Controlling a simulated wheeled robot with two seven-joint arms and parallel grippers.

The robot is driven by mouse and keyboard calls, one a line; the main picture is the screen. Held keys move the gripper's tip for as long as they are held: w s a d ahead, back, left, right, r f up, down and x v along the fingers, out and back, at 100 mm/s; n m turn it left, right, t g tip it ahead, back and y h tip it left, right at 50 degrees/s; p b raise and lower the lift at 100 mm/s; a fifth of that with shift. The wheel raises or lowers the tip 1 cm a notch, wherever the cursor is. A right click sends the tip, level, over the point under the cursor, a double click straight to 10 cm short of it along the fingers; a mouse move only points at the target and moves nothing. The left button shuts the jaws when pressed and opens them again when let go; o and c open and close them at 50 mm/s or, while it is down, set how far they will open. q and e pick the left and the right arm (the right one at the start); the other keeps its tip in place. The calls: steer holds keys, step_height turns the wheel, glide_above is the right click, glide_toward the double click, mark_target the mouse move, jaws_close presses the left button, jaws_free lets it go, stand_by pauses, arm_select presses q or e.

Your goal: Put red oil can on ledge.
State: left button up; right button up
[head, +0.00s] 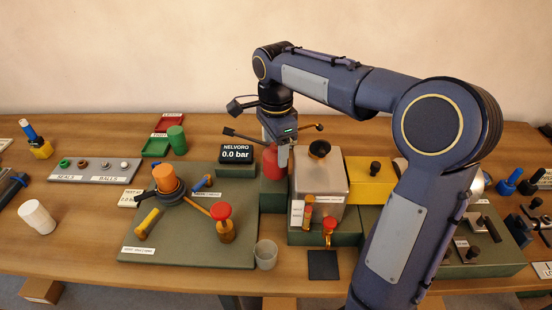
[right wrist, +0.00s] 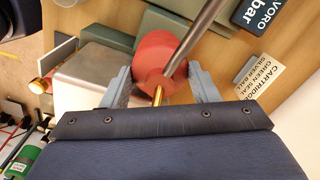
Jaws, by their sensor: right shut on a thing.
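The red oil can (head: 271,164) has a round red body; in the right wrist view the can (right wrist: 152,60) shows a long grey spout and a brass stem. My right gripper (head: 279,150) is shut on it, with one finger on each side of its upper part in the right wrist view (right wrist: 160,84). The can is upright or nearly so, just above or on a dark green block (head: 273,197) left of the metal box. Whether its base touches the block I cannot tell. I cannot tell for sure which surface is the ledge. My left gripper is not in view.
A metal box (head: 323,182) with a black knob stands close right of the can. A pressure display (head: 237,153) is close left. A green board (head: 180,248) holds an orange-topped part and a red-capped valve (head: 222,218). A clear cup (head: 265,254) stands in front.

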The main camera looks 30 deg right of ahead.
steer(key=shift+f, duration=1.65)
steer(key=shift+f, duration=0.15)
steer(key=o, duration=1.1)
step_height(320, 180, up, 12)
steer(key=shift+r+p, duration=0.15)
steer(key=shift+p, duration=0.35)
